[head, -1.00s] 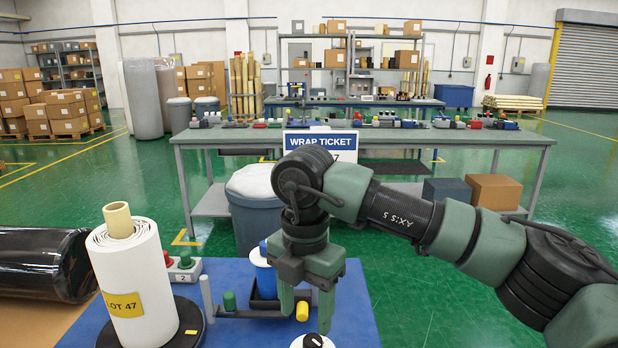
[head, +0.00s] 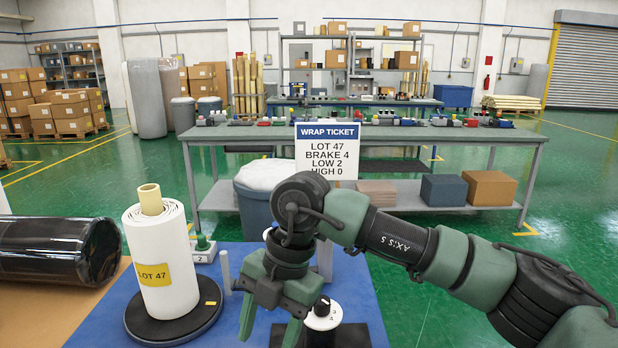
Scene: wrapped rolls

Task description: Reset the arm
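My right arm (head: 395,235) comes in from the right. Its green-fingered gripper (head: 268,332) points down over the front of the blue mat (head: 110,325). The two fingers are apart, and I see nothing between them. A white dial with a black knob (head: 322,312) stands just right of the fingers; I cannot tell whether they touch. A white wrapped roll (head: 165,255) with a yellow LOT 47 label stands upright on a black round turntable (head: 205,318), left of the gripper. My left gripper is not in view.
A wrap ticket sign (head: 327,155) reads lot 47, brake 4, low 2, high 0. A black wrapped roll (head: 50,250) lies at the left. A grey post (head: 226,272) and a green-button box (head: 203,250) stand near the turntable. A grey bin (head: 258,205) is behind.

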